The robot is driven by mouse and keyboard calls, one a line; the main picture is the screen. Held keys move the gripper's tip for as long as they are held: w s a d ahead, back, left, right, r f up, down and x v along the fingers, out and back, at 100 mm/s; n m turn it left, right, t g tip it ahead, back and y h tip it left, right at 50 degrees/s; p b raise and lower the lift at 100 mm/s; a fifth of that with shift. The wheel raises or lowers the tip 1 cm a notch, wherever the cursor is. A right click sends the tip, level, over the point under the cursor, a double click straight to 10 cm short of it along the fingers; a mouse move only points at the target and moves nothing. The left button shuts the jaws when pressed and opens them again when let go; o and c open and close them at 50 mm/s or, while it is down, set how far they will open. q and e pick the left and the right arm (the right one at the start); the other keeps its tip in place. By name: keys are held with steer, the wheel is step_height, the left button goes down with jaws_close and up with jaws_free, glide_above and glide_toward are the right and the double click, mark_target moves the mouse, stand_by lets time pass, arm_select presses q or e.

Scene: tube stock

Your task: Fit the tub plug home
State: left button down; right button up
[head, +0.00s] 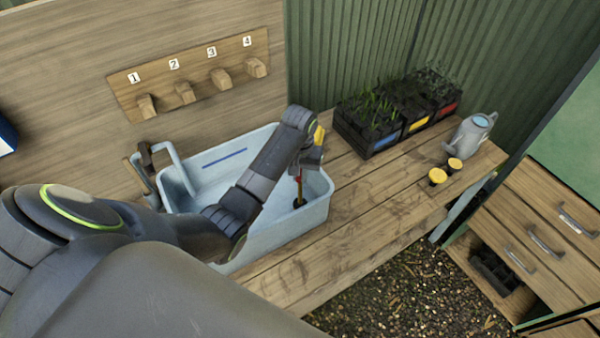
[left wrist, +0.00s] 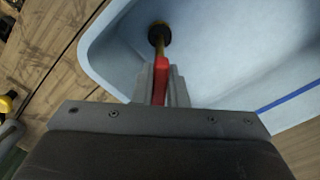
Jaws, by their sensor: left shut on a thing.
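The pale blue tub (head: 255,238) sits on the wooden bench, with a blue line on its inner wall. My left gripper (head: 300,172) reaches into its right end. It is shut on the red handle of the tub plug (left wrist: 161,78); the plug's stem runs down to a round black end (left wrist: 159,33). In the head view, the black end (head: 299,203) is low in the tub near its right end. I cannot tell whether it is seated in the drain or just above it. My right gripper is not in view.
Black planters (head: 383,150) with seedlings stand behind on the bench, beside a grey watering can (head: 473,134). Two yellow-topped black pieces (head: 437,177) stand nearer. A numbered peg rack (head: 193,76) hangs on the wall behind the tub.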

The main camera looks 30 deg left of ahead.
arm_select(q)
steer(key=shift+f, duration=0.25)
stand_by(0.5)
steer(key=shift+f, duration=0.55)
stand_by(0.7)
steer(key=shift+f, duration=0.3)
stand_by(0.5)
steer(key=c, duration=1.4)
jaws_free()
steer(key=shift+o, duration=0.2)
